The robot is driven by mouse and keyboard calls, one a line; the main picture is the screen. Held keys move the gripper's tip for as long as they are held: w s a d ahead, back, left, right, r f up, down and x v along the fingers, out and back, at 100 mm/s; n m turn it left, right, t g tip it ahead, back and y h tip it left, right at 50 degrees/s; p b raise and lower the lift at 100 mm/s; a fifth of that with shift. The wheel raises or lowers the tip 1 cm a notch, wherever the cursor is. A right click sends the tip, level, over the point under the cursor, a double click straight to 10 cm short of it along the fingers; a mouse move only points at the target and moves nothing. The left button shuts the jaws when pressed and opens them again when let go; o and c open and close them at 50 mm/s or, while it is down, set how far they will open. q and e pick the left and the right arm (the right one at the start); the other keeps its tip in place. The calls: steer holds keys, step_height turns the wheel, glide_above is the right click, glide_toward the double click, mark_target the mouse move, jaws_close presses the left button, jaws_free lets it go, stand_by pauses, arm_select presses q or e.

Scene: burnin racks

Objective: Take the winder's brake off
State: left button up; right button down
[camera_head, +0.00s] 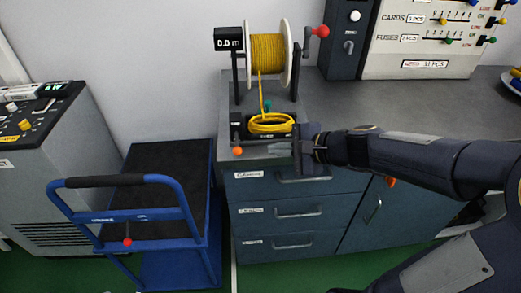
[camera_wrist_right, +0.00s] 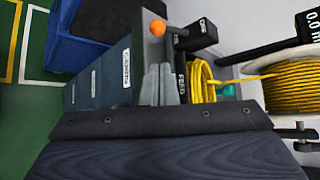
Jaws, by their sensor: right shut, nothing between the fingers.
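The winder has a spool of yellow cable (camera_head: 267,55) on a dark stand, with a red crank knob (camera_head: 322,31) at its right. In front of it, a coil of yellow cable (camera_head: 270,123) sits above a dark labelled block. An orange ball knob (camera_head: 237,151) is at the counter's front edge, left of this block; it also shows in the right wrist view (camera_wrist_right: 158,27). I cannot read a brake label on it. My right gripper (camera_head: 277,148) is shut and empty, right of the orange knob and apart from it. Its fingertips (camera_wrist_right: 158,70) point towards the knob. My left gripper is out of view.
A drawer cabinet (camera_head: 290,211) stands under the grey counter (camera_head: 420,105). A blue trolley (camera_head: 190,226) with a red knob (camera_head: 127,242) stands at left. A board with coloured sliders (camera_head: 425,40) is at the back right. The counter between winder and board is clear.

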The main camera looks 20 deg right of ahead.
mark_target(250, 157)
steer(key=b+x, duration=0.1)
steer(key=x, duration=0.8)
steer(key=shift+w+a+f+b, duration=0.15)
steer(key=shift+b, duration=0.2)
